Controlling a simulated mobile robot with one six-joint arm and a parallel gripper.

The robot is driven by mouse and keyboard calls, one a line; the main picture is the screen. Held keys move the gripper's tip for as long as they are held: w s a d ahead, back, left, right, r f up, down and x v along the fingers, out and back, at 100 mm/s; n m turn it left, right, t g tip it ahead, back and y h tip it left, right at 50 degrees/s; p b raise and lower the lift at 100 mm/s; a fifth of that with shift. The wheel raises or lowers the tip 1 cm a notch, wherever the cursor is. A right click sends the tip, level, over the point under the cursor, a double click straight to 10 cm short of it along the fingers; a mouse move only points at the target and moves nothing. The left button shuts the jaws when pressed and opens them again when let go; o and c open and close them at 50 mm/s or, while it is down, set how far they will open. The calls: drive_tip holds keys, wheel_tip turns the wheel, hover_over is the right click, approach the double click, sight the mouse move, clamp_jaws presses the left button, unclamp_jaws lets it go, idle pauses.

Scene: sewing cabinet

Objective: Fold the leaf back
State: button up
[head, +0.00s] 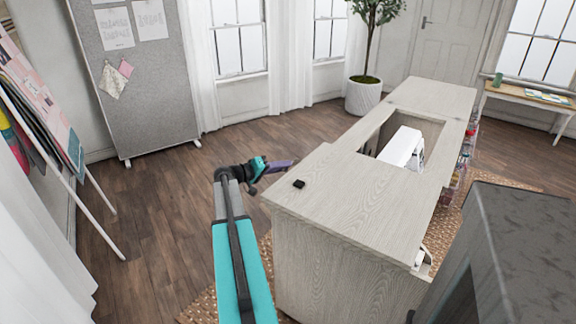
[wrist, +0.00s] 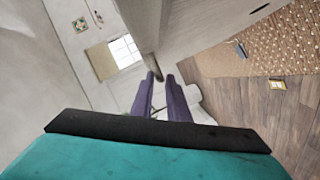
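The sewing cabinet (head: 325,265) stands right of my arm, with a pale wood-grain top. Its near leaf (head: 355,205) lies flat, level with the rest of the top. A far top panel (head: 432,95) also lies flat. My gripper (head: 290,163) is beside the cabinet's left edge, at about the height of the top. In the wrist view its two purple fingers (wrist: 160,80) are apart, with a gap between them and nothing clearly held. A pale wooden edge (wrist: 147,35) with a dark end comes down just ahead of the fingertips; I cannot tell whether they touch.
A white sewing machine (head: 403,147) sits in the cabinet's opening. A small black object (head: 299,184) lies on the leaf near the left edge. A dark grey block (head: 525,240) stands at the right front. Wooden floor (head: 170,215) is clear left of my arm.

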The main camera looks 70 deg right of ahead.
drive_tip(key=shift+x, duration=1.3)
clamp_jaws()
idle(0.5)
drive_tip(key=shift+d, duration=0.1)
drive_tip(key=shift+r, duration=0.15)
